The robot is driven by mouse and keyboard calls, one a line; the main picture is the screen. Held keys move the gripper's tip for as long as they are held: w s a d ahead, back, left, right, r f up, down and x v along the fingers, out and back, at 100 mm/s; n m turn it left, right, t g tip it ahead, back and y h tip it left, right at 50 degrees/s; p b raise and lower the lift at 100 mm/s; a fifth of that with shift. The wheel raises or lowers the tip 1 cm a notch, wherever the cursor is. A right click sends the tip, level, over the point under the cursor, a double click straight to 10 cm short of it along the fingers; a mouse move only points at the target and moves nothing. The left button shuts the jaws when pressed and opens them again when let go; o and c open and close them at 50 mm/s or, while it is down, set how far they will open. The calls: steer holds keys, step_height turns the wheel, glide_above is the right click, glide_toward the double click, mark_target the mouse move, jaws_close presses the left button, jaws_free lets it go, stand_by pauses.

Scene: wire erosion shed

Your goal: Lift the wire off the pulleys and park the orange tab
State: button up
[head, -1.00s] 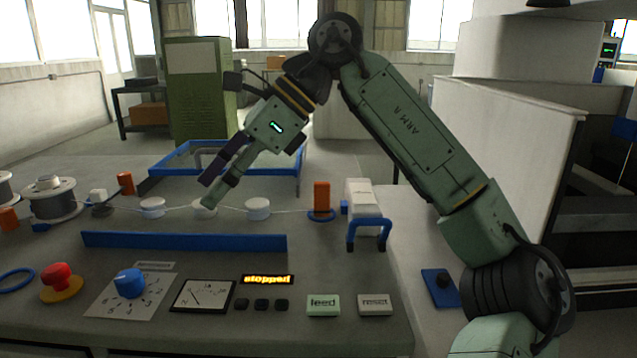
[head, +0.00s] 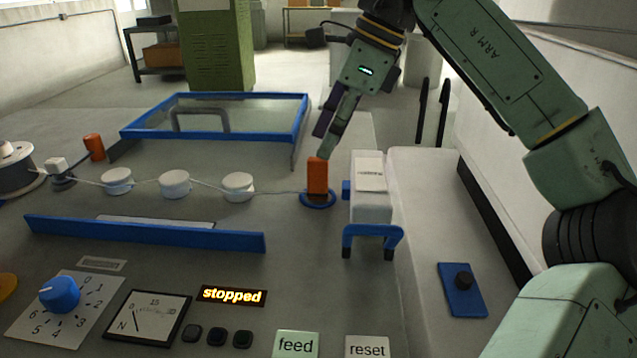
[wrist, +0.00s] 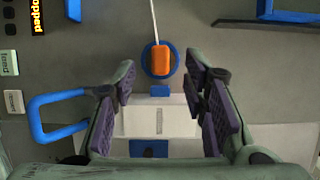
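The orange tab (head: 317,176) stands upright inside a blue ring (head: 318,203) at the right end of the wire (head: 275,192). The wire runs left from it along the white pulleys (head: 175,184) toward the spool (head: 15,170). My gripper (head: 327,143) is just above and behind the tab in the head view. In the wrist view my gripper (wrist: 168,100) is open and empty, its purple pads wide apart. The tab (wrist: 162,60) lies ahead of the gap between the fingers, with the wire (wrist: 154,22) leading away. Whether a finger touches the tab cannot be told.
A white block with a blue handle (head: 372,232) stands right of the tab. A blue rail (head: 140,233) lies in front of the pulleys, and a blue-framed clear cover (head: 215,97) behind. Another orange tab (head: 94,147) stands near the spool. The display (head: 232,296) reads "stopped".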

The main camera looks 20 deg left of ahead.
mark_target(319, 159)
steer(key=shift+x, duration=2.7)
jaws_close()
